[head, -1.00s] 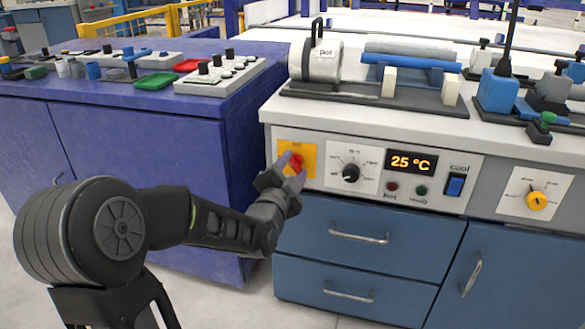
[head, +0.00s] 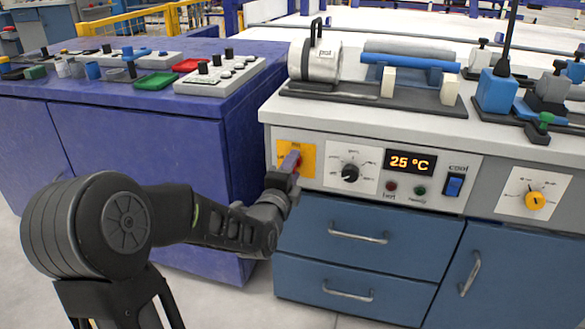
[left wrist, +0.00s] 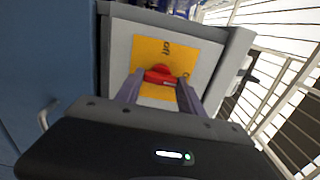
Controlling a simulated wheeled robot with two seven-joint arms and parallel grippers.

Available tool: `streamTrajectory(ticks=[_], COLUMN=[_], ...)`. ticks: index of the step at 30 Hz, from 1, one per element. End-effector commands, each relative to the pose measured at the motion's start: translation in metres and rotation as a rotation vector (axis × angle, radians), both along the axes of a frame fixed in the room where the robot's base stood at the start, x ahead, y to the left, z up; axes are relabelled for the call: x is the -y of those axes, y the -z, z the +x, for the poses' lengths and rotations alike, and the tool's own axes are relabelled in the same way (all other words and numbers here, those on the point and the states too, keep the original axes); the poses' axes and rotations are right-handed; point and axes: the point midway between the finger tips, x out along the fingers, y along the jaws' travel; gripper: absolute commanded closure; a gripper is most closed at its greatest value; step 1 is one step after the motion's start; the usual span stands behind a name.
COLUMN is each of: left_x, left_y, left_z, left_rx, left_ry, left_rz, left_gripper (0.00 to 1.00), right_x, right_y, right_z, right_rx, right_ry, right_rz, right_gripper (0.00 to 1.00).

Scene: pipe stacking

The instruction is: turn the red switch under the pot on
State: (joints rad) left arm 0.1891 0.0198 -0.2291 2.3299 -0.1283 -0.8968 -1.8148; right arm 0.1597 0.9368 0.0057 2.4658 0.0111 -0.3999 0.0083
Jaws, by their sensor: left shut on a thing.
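The red switch (left wrist: 160,74) sits on a yellow plate in the left wrist view, with "off" lettered on the plate beyond it. The yellow plate (head: 308,149) is at the left end of the white control panel in the head view, under the pot (head: 318,62). My left gripper (head: 291,161) is at the plate, its fingers at the switch and hiding most of it. In the left wrist view my left gripper (left wrist: 160,92) has one finger on each side of the switch and is shut on it. My right gripper is not in view.
Right of the switch are a black knob (head: 350,173), a display (head: 410,162) reading 25 °C and a blue rocker switch (head: 454,186). Blue drawers (head: 345,240) with handles lie below. A purple cabinet (head: 150,180) stands close on the left.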

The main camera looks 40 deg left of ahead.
Motion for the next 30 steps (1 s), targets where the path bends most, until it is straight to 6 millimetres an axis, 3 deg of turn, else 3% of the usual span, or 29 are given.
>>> streamTrajectory(ticks=[11, 12, 20, 30], left_x=[0.0002, 0.0002, 0.0001, 0.0011], left_y=[0.0009, 0.0010, 0.0005, -0.0004], left_z=[0.0000, 0.0000, 0.0000, -0.0034], left_rx=[-0.005, -0.005, -0.004, -0.002], left_ry=[0.001, 0.001, 0.000, 0.000], left_rz=[0.008, 0.008, 0.007, 0.007], left_gripper=[0.95, 0.53, 0.33, 0.33], right_x=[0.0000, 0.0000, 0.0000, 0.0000], right_y=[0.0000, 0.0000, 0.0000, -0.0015], right_z=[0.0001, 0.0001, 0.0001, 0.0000], right_rx=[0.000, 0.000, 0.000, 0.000], right_ry=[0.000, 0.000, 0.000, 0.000], right_rz=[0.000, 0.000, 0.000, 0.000], right_gripper=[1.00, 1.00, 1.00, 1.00])
